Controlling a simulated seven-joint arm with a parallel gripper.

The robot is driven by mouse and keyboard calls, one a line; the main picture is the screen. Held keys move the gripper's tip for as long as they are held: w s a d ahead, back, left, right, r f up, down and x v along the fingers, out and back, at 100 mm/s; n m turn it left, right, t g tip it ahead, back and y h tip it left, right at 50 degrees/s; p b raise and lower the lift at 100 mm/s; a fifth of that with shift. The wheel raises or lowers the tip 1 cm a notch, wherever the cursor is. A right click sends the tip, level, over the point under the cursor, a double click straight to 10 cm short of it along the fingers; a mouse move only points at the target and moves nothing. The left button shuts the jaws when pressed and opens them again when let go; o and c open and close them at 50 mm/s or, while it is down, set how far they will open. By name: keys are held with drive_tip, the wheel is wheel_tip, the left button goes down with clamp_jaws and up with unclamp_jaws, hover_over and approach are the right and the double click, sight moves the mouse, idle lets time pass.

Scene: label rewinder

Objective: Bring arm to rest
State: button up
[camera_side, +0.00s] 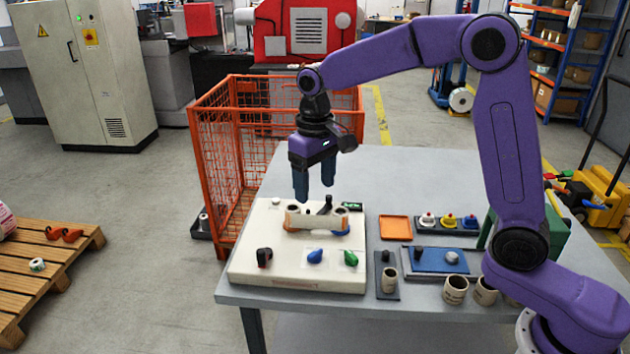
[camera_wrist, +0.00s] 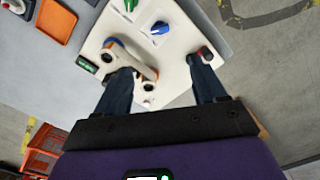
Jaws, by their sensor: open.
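My gripper (camera_side: 315,185) hangs above the back of the white label rewinder panel (camera_side: 300,270), pointing down, with its blue fingers apart and nothing between them. In the wrist view the two fingertips (camera_wrist: 165,68) stand wide over the panel. The rewinder carries two beige rolls with a strip between them (camera_side: 315,219), a dark lever, a black-and-red knob (camera_side: 264,257), a blue knob (camera_side: 315,256) and a green knob (camera_side: 351,258). A small green display (camera_side: 352,206) sits at its back right. My fingers appear clear of these parts, though the exact height is hard to tell.
On the grey table (camera_side: 420,165), right of the rewinder, are an orange tray (camera_side: 396,228), a rack of coloured knobs (camera_side: 446,222), a blue tray (camera_side: 438,260) and several beige rolls (camera_side: 455,290). An orange wire cage (camera_side: 225,170) stands behind left. The table's back is clear.

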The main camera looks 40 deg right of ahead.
drive_tip(key=shift+s, duration=0.1)
drive_tip(key=s+d+f+n, duration=0.1)
drive_tip(key=s+d+n, duration=0.1)
drive_tip(key=s, duration=0.8)
drive_tip(key=s+d+f+n, duration=0.1)
drive_tip(key=s+d+n, duration=0.2)
drive_tip(key=s, duration=0.8)
drive_tip(key=s+d+f+n, duration=0.1)
drive_tip(key=s+d+n, duration=0.2)
drive_tip(key=s, duration=0.7)
drive_tip(key=n, duration=0.2)
drive_tip(key=shift+s+n, duration=0.2)
drive_tip(key=shift+n, duration=0.2)
